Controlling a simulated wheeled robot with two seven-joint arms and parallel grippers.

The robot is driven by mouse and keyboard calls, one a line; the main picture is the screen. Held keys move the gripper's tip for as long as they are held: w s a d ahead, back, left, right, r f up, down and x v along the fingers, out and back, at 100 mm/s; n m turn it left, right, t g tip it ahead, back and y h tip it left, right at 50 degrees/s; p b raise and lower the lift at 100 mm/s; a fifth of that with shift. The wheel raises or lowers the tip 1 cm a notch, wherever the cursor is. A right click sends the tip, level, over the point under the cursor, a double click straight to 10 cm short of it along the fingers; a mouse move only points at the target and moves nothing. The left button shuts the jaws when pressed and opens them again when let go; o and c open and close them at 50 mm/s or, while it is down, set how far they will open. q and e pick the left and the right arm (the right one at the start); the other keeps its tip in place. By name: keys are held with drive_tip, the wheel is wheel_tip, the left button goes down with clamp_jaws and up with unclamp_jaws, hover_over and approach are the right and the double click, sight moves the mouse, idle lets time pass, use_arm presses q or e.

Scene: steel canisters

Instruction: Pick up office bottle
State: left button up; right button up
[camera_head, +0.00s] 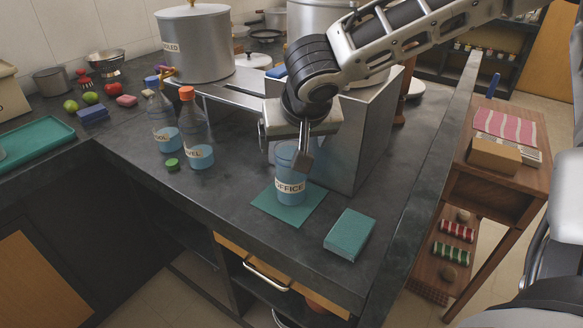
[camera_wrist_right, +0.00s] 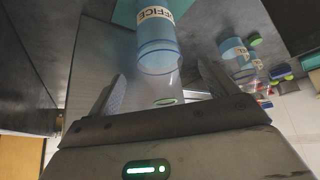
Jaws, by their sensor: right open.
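The office bottle (camera_head: 290,188) is a clear bottle with blue contents and a label reading OFFICE. It stands upright on a teal mat (camera_head: 312,212) near the counter's front edge. My right gripper (camera_head: 288,165) is over its upper part in the head view, hiding some of it. In the right wrist view the office bottle (camera_wrist_right: 158,45) is ahead of the right gripper (camera_wrist_right: 160,88), whose two fingers are spread wide with the bottle's rim just beyond and between them. No contact shows. My left gripper is not in view.
A teal box (camera_head: 349,235) lies right of the mat. Two labelled bottles, one with an orange cap (camera_head: 198,140), stand to the left by a green cap (camera_head: 172,165). A metal block (camera_head: 365,135) stands right behind the bottle. Large pots (camera_head: 195,50) are at the back.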

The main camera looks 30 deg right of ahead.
sight(294, 142)
drive_tip(key=x, duration=0.4)
drive_tip(key=shift+w+d+f, duration=0.25)
drive_tip(key=shift+w+d, duration=0.05)
clamp_jaws()
drive_tip(key=shift+r, duration=0.1)
